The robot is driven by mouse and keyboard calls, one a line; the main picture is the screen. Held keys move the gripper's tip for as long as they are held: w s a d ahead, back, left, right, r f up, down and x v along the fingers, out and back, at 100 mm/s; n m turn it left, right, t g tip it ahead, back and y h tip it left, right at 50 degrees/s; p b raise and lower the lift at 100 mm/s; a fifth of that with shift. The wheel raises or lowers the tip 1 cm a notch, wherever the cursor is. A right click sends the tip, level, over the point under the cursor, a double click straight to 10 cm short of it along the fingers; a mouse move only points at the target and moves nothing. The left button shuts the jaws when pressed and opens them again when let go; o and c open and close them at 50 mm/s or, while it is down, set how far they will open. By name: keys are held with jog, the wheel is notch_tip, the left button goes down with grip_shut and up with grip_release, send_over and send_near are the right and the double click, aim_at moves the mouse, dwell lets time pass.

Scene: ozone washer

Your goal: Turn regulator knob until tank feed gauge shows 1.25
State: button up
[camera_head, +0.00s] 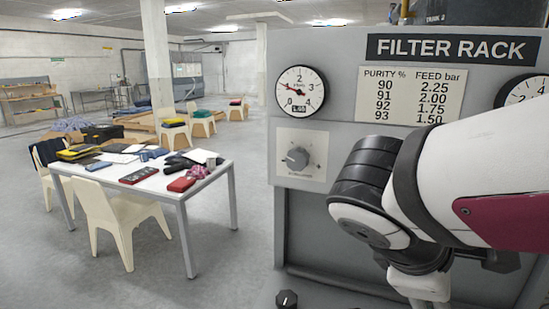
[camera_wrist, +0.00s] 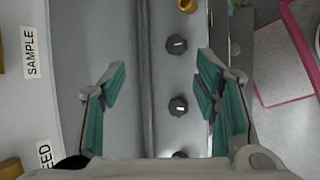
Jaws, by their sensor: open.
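The regulator knob (camera_head: 297,158) is a grey round knob on a light plate on the filter rack front, left of my arm. Above it is a white round gauge (camera_head: 300,91); its needle points left and its small readout looks like 1.00. The writing under the gauge's number 2 is too small to read. My gripper (camera_wrist: 162,82) is open in the wrist view, its teal-padded fingers spread apart with nothing between them held. Its fingers are hidden in the head view, where my arm hangs right of the regulator knob.
The filter rack (camera_head: 340,45) carries a purity and feed chart (camera_head: 411,95) and a second gauge (camera_head: 523,91), partly cut off. Several dark knobs (camera_wrist: 178,106) stand in a row below my gripper. A table (camera_head: 165,170) with chairs stands left; the floor between is free.

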jog(key=w+a+r+n+t+h+p, duration=0.1)
jog(key=w+a+r+n+t+h, duration=0.25)
jog(key=n, duration=0.35)
jog(key=n+t+y+p, duration=0.2)
jog(key=n+t+y, duration=0.2)
jog(key=n+t, duration=0.8)
send_near(296, 163)
jog(key=w+d+b, duration=0.1)
jog(key=w, duration=0.2)
jog(key=w+d+r+n+g+b, duration=0.1)
jog(key=w, duration=0.2)
jog(key=w+d+g+b, duration=0.1)
jog(key=w, duration=0.3)
jog(key=shift+w+d+r+n, duration=0.1)
jog(key=shift+d+r+n, duration=0.25)
jog(key=shift+n, duration=0.05)
